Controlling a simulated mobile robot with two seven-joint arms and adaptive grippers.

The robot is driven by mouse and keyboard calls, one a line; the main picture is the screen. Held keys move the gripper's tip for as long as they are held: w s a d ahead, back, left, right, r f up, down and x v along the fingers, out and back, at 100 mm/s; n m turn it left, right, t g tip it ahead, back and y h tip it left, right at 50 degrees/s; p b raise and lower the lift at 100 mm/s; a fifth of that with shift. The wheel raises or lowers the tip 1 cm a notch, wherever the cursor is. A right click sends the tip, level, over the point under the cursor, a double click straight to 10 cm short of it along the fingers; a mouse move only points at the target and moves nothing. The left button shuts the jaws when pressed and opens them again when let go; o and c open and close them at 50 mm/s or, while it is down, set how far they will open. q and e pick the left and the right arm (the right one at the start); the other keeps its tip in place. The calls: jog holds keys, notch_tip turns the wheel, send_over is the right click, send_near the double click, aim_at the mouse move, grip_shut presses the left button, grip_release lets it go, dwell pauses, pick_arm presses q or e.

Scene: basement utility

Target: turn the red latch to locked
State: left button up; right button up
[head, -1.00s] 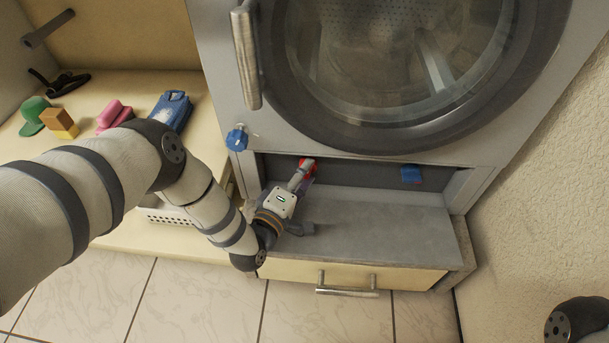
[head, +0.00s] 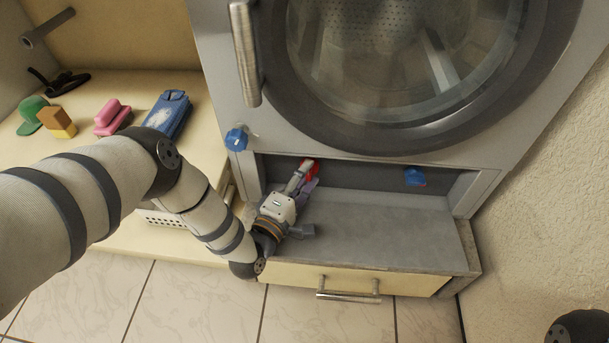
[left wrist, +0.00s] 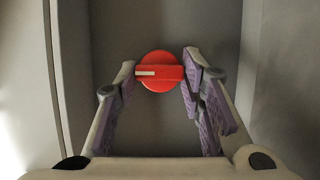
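The red latch (left wrist: 160,72) is a round knob with a raised bar and a white mark, on the grey recessed panel below the washer door. In the left wrist view its bar lies level, with the white mark toward the left. It also shows, partly hidden, in the head view (head: 309,165). My left gripper (left wrist: 161,74) reaches into the recess with its purple-padded fingers apart, one on each side of the latch. The right finger overlaps the knob's edge; a narrow gap shows at the left finger. Contact is unclear. My right gripper is out of view.
A blue knob (head: 415,177) sits further right in the recess, and another blue knob (head: 236,139) on the washer front. A long metal handle (head: 246,55) is above. A grey ledge (head: 385,235) lies below the recess. Loose items, including a pink one (head: 112,118), lie at left.

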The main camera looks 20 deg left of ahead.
pick_arm(q)
jog(key=o, duration=0.3)
jog(key=s, duration=0.4)
jog(key=s+a, duration=0.1)
jog(key=s, duration=0.7)
jog(key=shift+a, duration=0.15)
